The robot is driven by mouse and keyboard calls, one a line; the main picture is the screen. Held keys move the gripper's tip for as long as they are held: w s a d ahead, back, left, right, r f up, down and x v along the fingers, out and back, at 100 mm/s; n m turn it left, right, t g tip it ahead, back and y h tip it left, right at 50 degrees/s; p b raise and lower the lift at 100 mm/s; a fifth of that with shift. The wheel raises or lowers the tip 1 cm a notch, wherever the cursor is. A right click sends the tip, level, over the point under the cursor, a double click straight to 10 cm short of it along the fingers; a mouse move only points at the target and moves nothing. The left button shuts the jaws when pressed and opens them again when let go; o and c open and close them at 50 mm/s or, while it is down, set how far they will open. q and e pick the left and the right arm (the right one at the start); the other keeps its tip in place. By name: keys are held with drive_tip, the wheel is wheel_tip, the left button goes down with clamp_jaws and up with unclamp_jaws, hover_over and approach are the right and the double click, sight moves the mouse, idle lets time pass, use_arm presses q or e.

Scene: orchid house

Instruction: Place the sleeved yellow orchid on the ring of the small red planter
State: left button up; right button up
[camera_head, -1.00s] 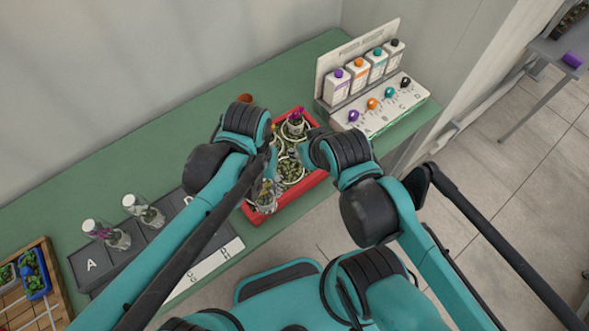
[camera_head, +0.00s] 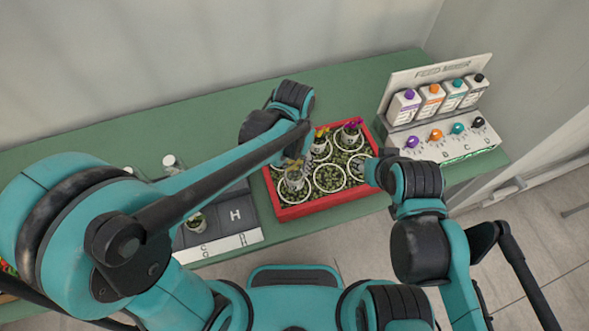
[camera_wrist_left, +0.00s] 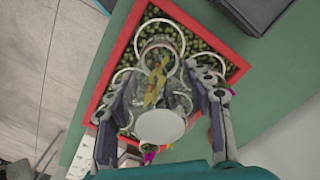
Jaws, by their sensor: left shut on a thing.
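The small red planter (camera_head: 300,211) stands on the green bench, with white rings over green pebbles. It also fills the left wrist view (camera_wrist_left: 107,80). The sleeved yellow orchid (camera_wrist_left: 155,85), with yellow petals in a clear sleeve, is between the fingers of my left gripper (camera_wrist_left: 165,105). My left gripper is shut on it, over the planter's left part. I cannot tell whether the sleeve's base sits in a ring. In the head view my left gripper (camera_head: 298,160) partly hides it. My right gripper (camera_head: 373,172) is at the planter's right edge; its fingers are unclear.
A sleeved magenta orchid (camera_head: 351,127) stands in the planter's back right. A feed rack (camera_head: 436,128) with bottles and coloured knobs stands to the right. A dark lettered tray (camera_head: 236,205) lies left of the planter. The back bench is clear.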

use_arm(q)
drive_tip(key=shift+f+b, duration=0.5)
drive_tip(key=shift+f, duration=1.45)
drive_tip(key=o, duration=1.7)
